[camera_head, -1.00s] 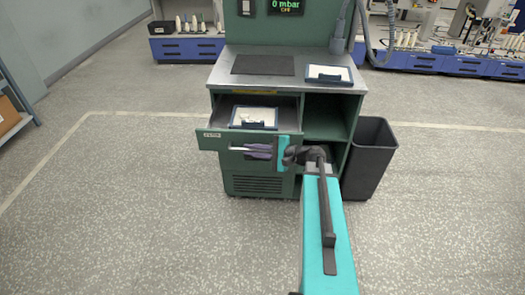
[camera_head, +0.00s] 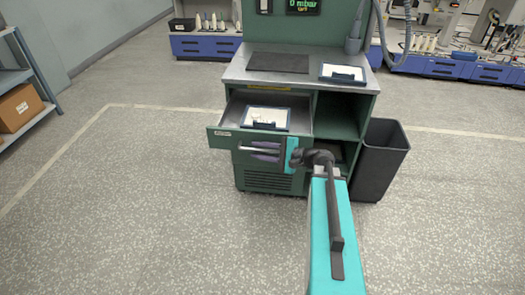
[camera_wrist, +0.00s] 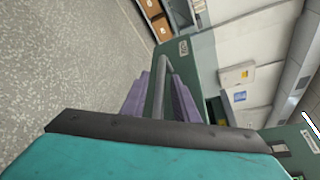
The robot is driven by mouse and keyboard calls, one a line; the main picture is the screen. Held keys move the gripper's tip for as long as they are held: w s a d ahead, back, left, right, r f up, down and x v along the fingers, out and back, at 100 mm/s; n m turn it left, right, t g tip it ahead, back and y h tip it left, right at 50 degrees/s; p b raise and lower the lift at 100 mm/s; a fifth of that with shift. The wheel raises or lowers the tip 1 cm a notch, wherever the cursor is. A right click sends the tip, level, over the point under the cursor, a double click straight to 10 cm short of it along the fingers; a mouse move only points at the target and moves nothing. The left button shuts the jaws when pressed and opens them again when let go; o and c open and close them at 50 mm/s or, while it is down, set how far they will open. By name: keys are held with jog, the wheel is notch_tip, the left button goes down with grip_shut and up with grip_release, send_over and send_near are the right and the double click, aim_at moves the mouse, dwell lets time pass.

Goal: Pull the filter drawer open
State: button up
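The filter drawer (camera_head: 222,133) is the green drawer at the upper left of the green cabinet, and it stands pulled out. A blue-rimmed tray with a white filter (camera_head: 265,117) lies inside it. Its grey bar handle (camera_head: 247,149) crosses the drawer front; the bar also shows in the wrist view (camera_wrist: 165,68). My gripper (camera_head: 264,151) is at the handle, with one purple finger on each side of the bar. In the wrist view my gripper (camera_wrist: 160,95) has its fingers apart, with gaps between them and the bar. The handle's near end is hidden behind my palm.
The cabinet top (camera_head: 308,78) carries a dark mat (camera_head: 278,62) and another blue-rimmed tray (camera_head: 343,73). An open shelf lies right of the drawer. A dark bin (camera_head: 377,165) stands beside the cabinet. The floor in front and to the left is clear.

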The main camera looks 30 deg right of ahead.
jog(key=shift+d, duration=0.2)
jog(key=shift+s+d, duration=0.1)
jog(key=shift+s+d, duration=0.15)
jog(key=shift+s, duration=0.05)
jog(key=v, duration=1.3)
jog(key=shift+b, duration=0.35)
jog(key=shift+r, duration=0.1)
